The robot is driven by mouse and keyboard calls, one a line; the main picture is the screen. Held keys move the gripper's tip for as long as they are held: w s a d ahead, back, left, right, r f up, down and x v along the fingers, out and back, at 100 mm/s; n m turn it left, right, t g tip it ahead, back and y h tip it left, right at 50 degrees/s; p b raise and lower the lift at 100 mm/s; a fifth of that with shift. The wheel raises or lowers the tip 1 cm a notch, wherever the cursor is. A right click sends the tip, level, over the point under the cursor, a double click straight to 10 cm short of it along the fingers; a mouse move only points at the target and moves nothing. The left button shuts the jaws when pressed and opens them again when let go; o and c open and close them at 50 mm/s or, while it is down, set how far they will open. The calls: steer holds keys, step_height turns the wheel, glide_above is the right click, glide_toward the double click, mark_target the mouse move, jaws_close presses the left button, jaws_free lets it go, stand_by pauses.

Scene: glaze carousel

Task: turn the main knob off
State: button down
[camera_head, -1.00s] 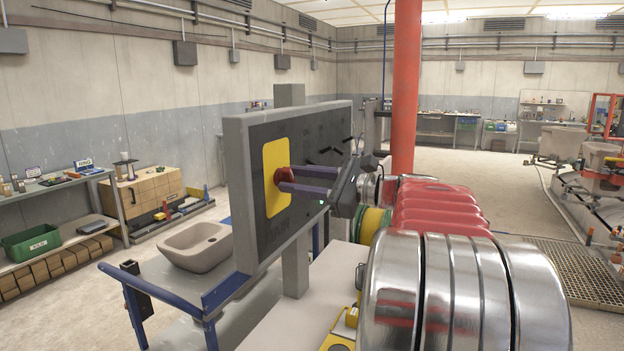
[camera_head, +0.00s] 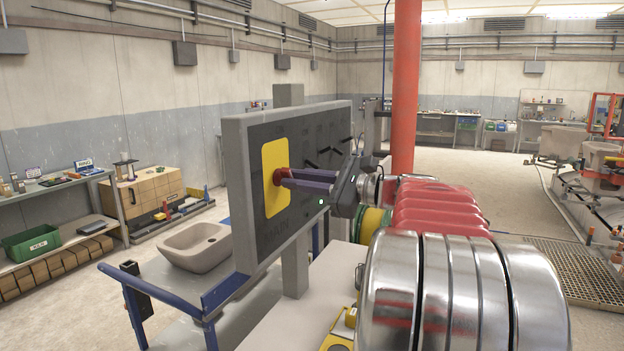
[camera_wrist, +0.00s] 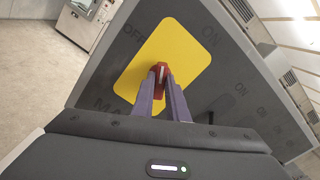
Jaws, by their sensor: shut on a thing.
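The main knob is red with a pale line on its face (camera_wrist: 160,72) and sits on a yellow plate (camera_head: 272,160) on the dark control panel (camera_head: 305,130). In the wrist view the plate (camera_wrist: 182,50) has the words OFF and ON near its upper corners, and the panel appears tilted. My gripper (camera_head: 284,177) is shut on the red knob, with its two purple fingers on either side of it. In the wrist view the fingertips (camera_wrist: 160,78) cover part of the knob. The knob's pale line points roughly up in the wrist picture, between the two words.
Several black levers (camera_head: 327,150) stick out of the panel to the right of the plate. A beige basin (camera_head: 196,246) stands on the cart with blue rails (camera_head: 128,268) below the panel. A red column (camera_head: 405,90) stands behind my arm.

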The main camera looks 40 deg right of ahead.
steer(key=shift+w+a+f+n, duration=0.15)
steer(key=shift+a+n, duration=0.1)
steer(key=shift+n, duration=0.15)
steer(key=shift+r+n, duration=0.2)
steer(key=shift+n, duration=5.4)
steer(key=shift+r, duration=0.1)
steer(key=c, duration=1.7)
jaws_free()
steer(key=shift+c, duration=0.2)
steer(key=shift+f, duration=0.3)
steer(key=shift+a, duration=0.1)
